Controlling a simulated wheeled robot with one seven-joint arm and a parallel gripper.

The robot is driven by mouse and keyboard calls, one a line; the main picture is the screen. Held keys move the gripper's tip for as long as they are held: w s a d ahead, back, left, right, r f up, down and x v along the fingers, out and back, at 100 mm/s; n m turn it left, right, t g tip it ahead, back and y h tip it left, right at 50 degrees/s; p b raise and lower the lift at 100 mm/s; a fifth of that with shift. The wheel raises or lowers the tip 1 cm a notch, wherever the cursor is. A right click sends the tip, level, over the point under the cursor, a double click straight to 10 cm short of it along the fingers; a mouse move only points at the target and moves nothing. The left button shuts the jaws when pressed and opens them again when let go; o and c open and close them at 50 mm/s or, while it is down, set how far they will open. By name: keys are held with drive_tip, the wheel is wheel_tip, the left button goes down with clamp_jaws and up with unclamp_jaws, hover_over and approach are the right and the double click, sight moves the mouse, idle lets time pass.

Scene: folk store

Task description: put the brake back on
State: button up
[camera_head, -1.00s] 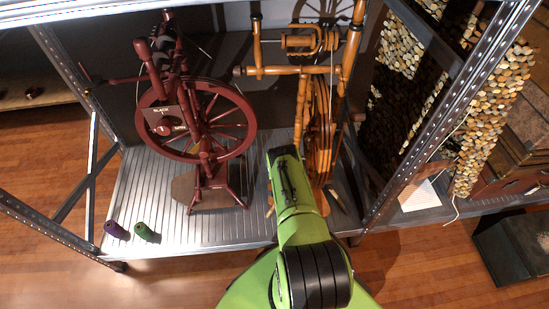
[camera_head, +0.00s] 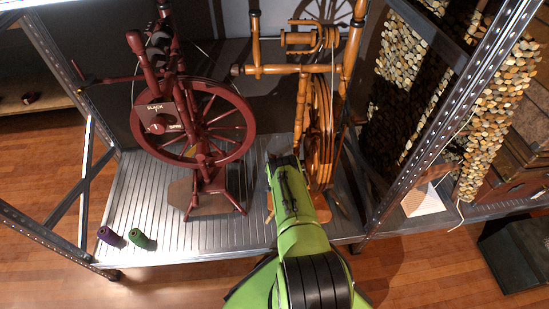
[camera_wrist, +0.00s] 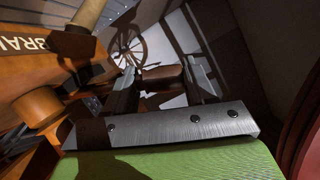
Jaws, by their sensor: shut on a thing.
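The light-wood spinning wheel (camera_head: 319,120) stands upright on the shelf, seen nearly edge-on in the head view. In the wrist view an orange wooden panel with cut-off lettering "BRA…" (camera_wrist: 24,60) fills the left side, with a round wooden knob (camera_wrist: 38,107) on it. My gripper (camera_wrist: 160,76) is beside this panel, its fingers shut on a dark brown, rounded wooden piece (camera_wrist: 163,84). I cannot tell how that piece joins the wheel. In the head view my green arm hides the gripper and the panel, in front of the light-wood wheel.
A dark red spinning wheel (camera_head: 240,115) with a labelled knob plate stands left on the ribbed metal shelf (camera_head: 160,225). Purple (camera_head: 107,236) and green (camera_head: 139,239) spools lie at the front left. A metal rack post (camera_head: 428,130) rises on the right.

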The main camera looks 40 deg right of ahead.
clamp_jaws()
drive_tip(key=shift+f, duration=0.1)
drive_tip(key=shift+w+a+f+n+g+h, duration=0.15)
drive_tip(key=shift+f+n+g+h, duration=0.1)
drive_tip(key=shift+f+n, duration=0.25)
drive_tip(key=shift+a+f+n+g+h, duration=0.1)
drive_tip(key=shift+f+n+g+h, duration=0.15)
drive_tip(key=shift+f+n, duration=0.25)
drive_tip(key=shift+f+n+g+h, duration=0.55)
drive_tip(key=shift+f+n, duration=0.4)
drive_tip(key=shift+n, duration=0.25)
drive_tip(key=o, duration=1.1)
unclamp_jaws()
drive_tip(key=shift+d, duration=0.1)
